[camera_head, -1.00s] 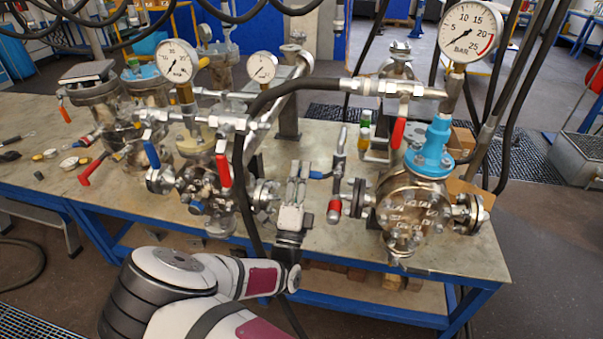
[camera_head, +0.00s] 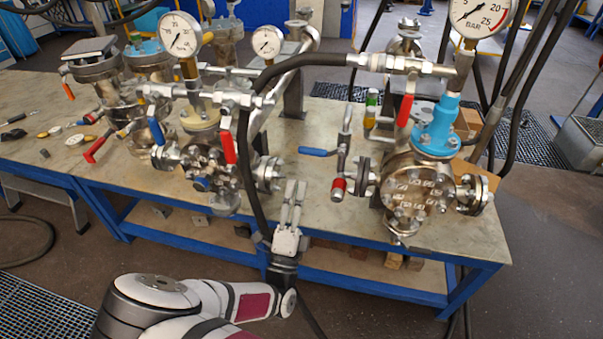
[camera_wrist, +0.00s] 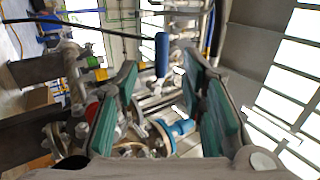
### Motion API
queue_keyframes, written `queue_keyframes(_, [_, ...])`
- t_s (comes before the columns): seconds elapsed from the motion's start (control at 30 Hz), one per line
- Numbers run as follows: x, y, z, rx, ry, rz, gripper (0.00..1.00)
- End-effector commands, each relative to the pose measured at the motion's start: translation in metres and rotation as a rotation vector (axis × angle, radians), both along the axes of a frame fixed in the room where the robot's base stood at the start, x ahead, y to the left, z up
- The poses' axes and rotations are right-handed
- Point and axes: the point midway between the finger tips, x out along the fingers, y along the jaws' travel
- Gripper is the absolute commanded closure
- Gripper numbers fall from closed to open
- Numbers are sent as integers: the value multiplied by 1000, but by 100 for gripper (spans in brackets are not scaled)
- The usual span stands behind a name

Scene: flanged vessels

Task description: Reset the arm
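My gripper (camera_head: 294,190) points up and away at the table's front edge, between the two front vessels. Its teal-padded fingers are apart and empty in the wrist view (camera_wrist: 163,75). The blue-handled valve (camera_head: 318,152) on the right vessel (camera_head: 414,192) is beyond the fingertips, with a visible gap in the head view. A blue handle also shows upright between the fingers in the wrist view (camera_wrist: 162,54), farther off. My arm reaches in from the bottom left.
The left vessel (camera_head: 208,172) has a red lever (camera_head: 228,148) close left of my gripper. A black hose (camera_head: 243,150) hangs down just left of the gripper. The blue-framed table (camera_head: 330,220) has bare top between the vessels. Floor is clear at the lower right.

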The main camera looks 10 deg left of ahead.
Motion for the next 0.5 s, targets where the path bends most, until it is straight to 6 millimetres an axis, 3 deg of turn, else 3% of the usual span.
queue_keyframes(0.2, [-12, 0, -9, -1, 0, -1, 63])
queue_keyframes(0.5, [-13, 0, -9, -1, 0, -1, 63])
